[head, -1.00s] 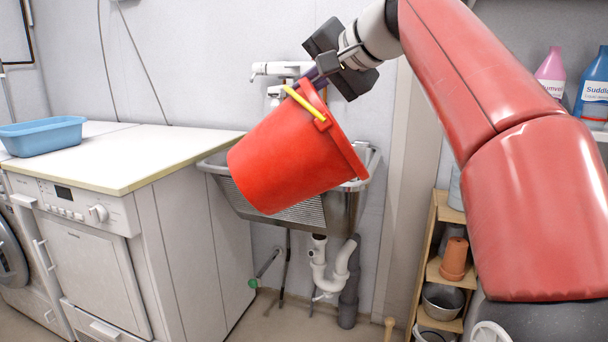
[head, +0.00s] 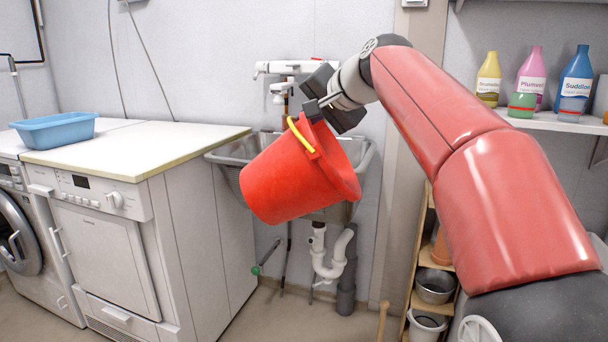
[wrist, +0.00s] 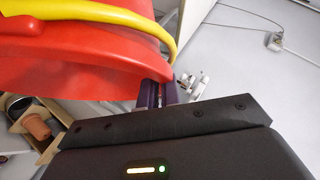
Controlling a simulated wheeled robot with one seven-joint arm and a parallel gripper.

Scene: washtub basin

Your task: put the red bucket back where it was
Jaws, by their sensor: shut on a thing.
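The red bucket (head: 298,172) hangs tilted in the air in front of the metal washtub basin (head: 228,150), hiding much of it. Its yellow handle (head: 301,136) lies near the rim at the top. My gripper (head: 309,110) is shut on the bucket's upper edge. In the wrist view the red bucket (wrist: 75,62) fills the upper left, with the yellow handle (wrist: 125,18) across it. My gripper's dark fingers (wrist: 160,95) meet at the bucket's rim there. I cannot see inside the bucket.
A white counter (head: 130,150) with a blue tub (head: 55,130) stands to the left. A tap (head: 285,68) is on the wall behind the bucket. Bottles stand on a shelf (head: 555,122) at right. A wooden rack (head: 412,290) stands below; some floor shows beneath the basin.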

